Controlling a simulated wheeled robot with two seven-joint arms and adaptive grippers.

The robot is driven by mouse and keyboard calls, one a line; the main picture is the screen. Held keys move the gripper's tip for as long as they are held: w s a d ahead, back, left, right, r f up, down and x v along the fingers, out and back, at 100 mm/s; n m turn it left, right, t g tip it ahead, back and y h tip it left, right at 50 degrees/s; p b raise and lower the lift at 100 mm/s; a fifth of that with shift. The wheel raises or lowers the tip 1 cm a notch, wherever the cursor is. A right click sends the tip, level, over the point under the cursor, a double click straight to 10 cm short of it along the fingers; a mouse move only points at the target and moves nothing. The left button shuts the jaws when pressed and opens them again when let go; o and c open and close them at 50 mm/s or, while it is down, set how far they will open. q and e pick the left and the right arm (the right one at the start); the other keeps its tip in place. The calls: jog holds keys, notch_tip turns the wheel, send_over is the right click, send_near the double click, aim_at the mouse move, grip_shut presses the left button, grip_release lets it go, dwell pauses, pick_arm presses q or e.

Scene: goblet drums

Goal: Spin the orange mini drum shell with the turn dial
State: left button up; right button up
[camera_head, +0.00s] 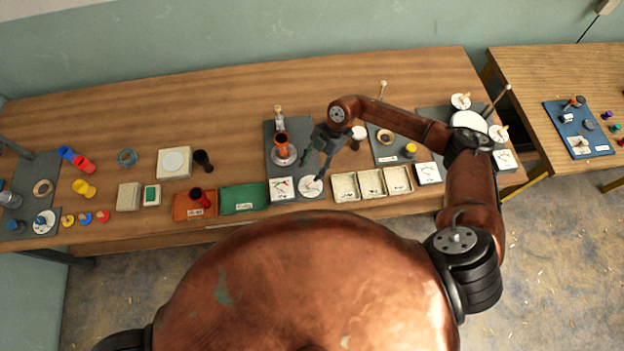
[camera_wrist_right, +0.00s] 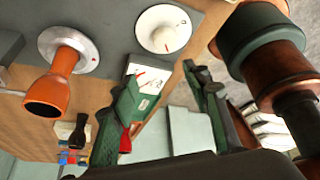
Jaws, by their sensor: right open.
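The orange mini drum shell (camera_head: 282,142) stands on a silver round turntable (camera_head: 284,157) on a grey mat. It also shows at the left of the right wrist view (camera_wrist_right: 55,88). The white turn dial (camera_head: 311,186) lies at the mat's front edge and shows at the top of the wrist view (camera_wrist_right: 163,29). My right gripper (camera_head: 314,168) is open and empty, its fingers pointing down toward the dial. In the wrist view the dial lies beyond the fingertips (camera_wrist_right: 158,74), apart from them. My left gripper is not in view.
A gauge card (camera_head: 281,189) lies left of the dial, and cream trays (camera_head: 371,183) stand to its right. Green (camera_head: 243,198) and orange (camera_head: 194,205) trays lie further left. A clamp-like post (camera_head: 279,117) stands behind the drum. The table's back left is clear.

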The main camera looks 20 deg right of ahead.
aim_at(311, 183)
jog(key=shift+h, duration=0.5)
jog(key=f, duration=0.2)
jog(key=s+f, duration=0.1)
jog(key=f, duration=0.2)
jog(key=f+p, duration=0.1)
jog(key=f, duration=0.1)
jog(key=shift+s+a+f, duration=0.2)
jog(key=shift+f, duration=0.1)
jog(key=shift+c, duration=0.5)
jog(key=c, duration=1)
